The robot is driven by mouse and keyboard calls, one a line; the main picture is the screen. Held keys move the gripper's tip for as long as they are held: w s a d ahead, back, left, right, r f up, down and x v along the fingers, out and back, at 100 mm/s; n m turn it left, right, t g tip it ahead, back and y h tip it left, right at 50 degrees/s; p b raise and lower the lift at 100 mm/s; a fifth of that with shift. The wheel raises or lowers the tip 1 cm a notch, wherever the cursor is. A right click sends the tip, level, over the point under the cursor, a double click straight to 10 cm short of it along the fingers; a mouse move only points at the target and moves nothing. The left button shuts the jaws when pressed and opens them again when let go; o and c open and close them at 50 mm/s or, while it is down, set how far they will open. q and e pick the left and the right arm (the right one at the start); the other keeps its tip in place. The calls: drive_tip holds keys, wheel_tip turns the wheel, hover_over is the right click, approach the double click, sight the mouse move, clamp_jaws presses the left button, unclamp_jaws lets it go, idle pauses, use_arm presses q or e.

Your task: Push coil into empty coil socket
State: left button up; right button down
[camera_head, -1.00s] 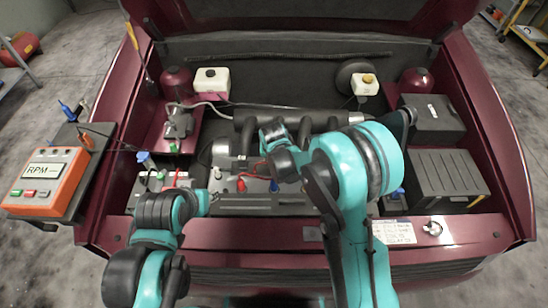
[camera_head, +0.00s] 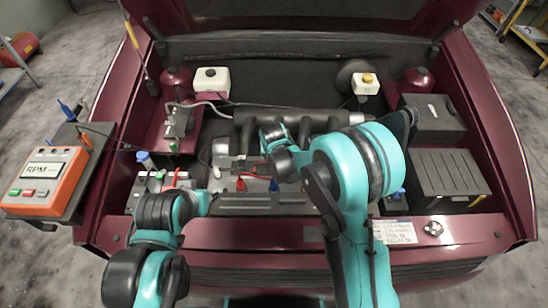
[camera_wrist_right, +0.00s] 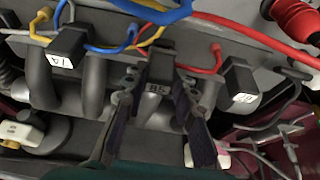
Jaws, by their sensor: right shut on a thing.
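In the right wrist view, my right gripper (camera_wrist_right: 160,92) has its two dark fingers closed on the sides of a small black coil (camera_wrist_right: 161,62) with a pale label. A grey metal tube lies between the fingers, below the coil in the picture. The socket beneath the coil is hidden, so I cannot tell how deep the coil sits. Two more black labelled coils, one to the left (camera_wrist_right: 70,50) and one to the right (camera_wrist_right: 240,86), stand in the same row. In the head view my right arm covers most of this area. My left gripper cannot be made out.
Blue, yellow and red leads cross near the coils; a red lead's end (camera_wrist_right: 216,50) is just right of the held coil. In the head view, an orange RPM meter (camera_head: 45,178) stands at the left and a black box (camera_head: 447,172) at the right of the engine bay.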

drive_tip(key=shift+f+b, duration=0.55)
drive_tip(key=shift+b, duration=0.1)
drive_tip(key=c, duration=1.1)
unclamp_jaws()
drive_tip(key=shift+c, duration=0.2)
